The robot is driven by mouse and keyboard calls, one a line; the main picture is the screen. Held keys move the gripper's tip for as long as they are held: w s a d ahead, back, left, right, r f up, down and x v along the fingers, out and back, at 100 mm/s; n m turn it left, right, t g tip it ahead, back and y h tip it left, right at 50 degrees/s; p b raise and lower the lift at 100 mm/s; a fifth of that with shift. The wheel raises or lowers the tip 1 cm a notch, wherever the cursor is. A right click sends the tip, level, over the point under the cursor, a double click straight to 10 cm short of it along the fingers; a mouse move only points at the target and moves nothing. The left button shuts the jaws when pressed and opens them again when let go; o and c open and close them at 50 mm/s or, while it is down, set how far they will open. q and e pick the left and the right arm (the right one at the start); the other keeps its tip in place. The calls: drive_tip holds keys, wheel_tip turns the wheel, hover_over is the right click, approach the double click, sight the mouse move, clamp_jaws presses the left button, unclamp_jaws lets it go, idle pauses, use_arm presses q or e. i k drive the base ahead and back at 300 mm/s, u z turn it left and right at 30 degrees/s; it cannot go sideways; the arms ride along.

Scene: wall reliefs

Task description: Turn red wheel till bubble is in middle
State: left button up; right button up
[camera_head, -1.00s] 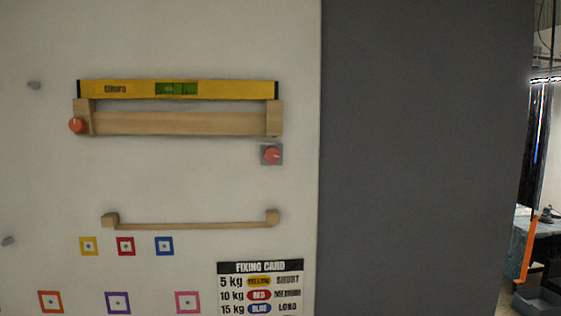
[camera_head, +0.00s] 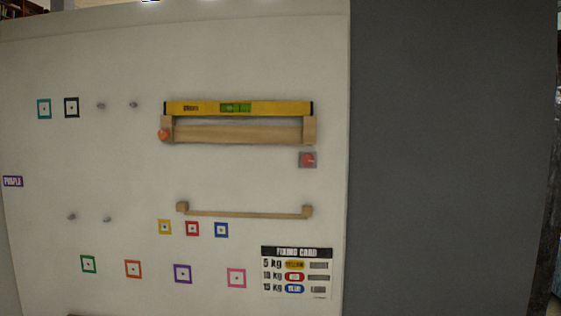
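A yellow spirit level (camera_head: 275,108) with black ends lies along the top of a wooden shelf (camera_head: 240,134) on the white wall. Its green vial (camera_head: 236,107) is too small for me to tell where the bubble sits. A round red-orange wheel (camera_head: 163,135) is at the shelf's left end. A second red knob (camera_head: 308,160) sits on a grey square plate below the shelf's right end. Neither of my grippers is in view.
A thin wooden rail (camera_head: 245,213) is below the shelf. Coloured square markers, grey pegs and a fixing card (camera_head: 296,272) are on the wall. A plain dark grey surface (camera_head: 450,150) fills the right side.

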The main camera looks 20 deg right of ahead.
sight(307, 159)
drive_tip(key=u, duration=0.45)
drive_tip(key=i, duration=0.75)
drive_tip(key=z, duration=0.45)
drive_tip(key=i, duration=0.8)
drive_tip(key=z, duration=0.8)
